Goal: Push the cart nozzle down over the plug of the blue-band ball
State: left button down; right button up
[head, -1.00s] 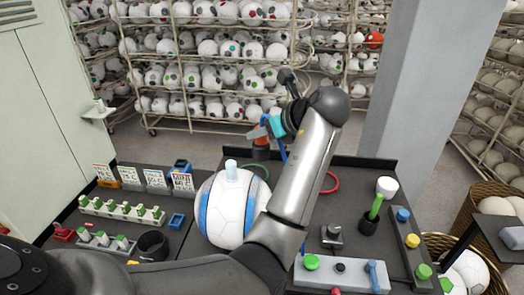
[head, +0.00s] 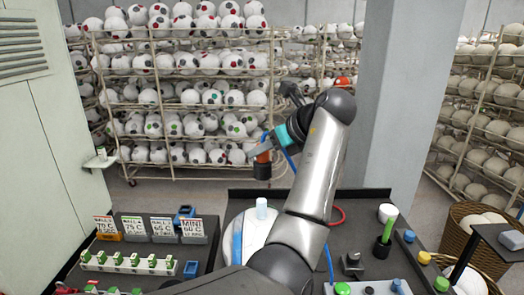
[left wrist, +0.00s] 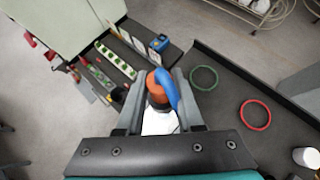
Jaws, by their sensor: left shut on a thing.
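The blue-band ball (head: 257,230), white with blue panels, sits on the bench, partly hidden by my arm. Its pale plug (head: 262,208) stands upright on top. My left gripper (head: 270,152) is shut on the orange cart nozzle (head: 262,158), which has a dark lower end. In the head view the nozzle is above the plug in the picture, with a visible gap; the depth between them is unclear. In the left wrist view the nozzle (left wrist: 154,90), with a blue lever, is between the fingers, and the white ball (left wrist: 158,123) shows behind it; the plug is hidden.
A tray of green-topped pieces (head: 128,263) and price-like cards (head: 163,230) stand left of the ball. A green ring (left wrist: 204,78) and a red ring (left wrist: 256,115) lie on the bench. A cup with a green stick (head: 384,246) stands right.

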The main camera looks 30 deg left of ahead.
aim_at(268, 168)
pick_arm(q)
jog(key=shift+s+f, duration=0.1)
jog(key=shift+f, duration=2.8)
jog(key=shift+f, duration=2.1)
jog(key=shift+c, duration=2.3)
grip_release()
jog(key=b+v, duration=0.1)
jog(key=v, duration=1.4)
